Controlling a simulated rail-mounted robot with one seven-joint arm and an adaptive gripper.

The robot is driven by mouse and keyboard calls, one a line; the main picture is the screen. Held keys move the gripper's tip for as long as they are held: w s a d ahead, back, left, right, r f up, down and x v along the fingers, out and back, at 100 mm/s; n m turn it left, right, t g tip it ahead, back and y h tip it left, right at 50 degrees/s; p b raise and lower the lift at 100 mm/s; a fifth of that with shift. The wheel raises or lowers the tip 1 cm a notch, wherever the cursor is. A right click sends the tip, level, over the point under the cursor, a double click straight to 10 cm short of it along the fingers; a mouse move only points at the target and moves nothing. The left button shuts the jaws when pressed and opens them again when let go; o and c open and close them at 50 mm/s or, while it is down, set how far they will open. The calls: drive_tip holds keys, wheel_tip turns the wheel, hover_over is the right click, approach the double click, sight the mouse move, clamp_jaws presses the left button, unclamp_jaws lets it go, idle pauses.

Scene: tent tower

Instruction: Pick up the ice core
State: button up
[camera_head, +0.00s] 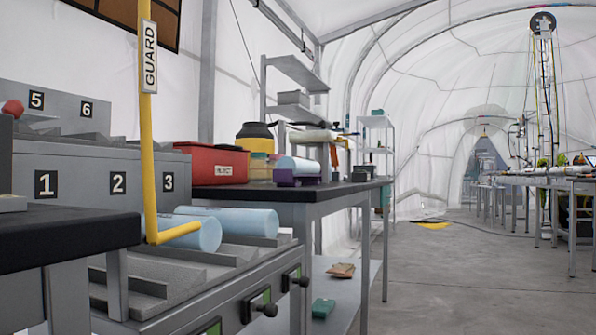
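Two pale blue cylinders that look like ice cores lie on their sides in the grey grooved rack (220,252) at the lower left. The nearer core (210,236) is partly crossed by the bent lower end of a yellow guard bar (146,120). The farther core (256,222) lies just behind it, its round end facing right. A third pale blue cylinder (300,165) rests on purple supports on the dark-topped table behind. I cannot tell which core is meant. My gripper is not in view.
The upright guard bar carries a GUARD label (149,56). Numbered grey slots (90,175) stand behind the rack. A dark bench edge (70,235) is at the near left. A red box (212,164) sits on the table (330,190).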

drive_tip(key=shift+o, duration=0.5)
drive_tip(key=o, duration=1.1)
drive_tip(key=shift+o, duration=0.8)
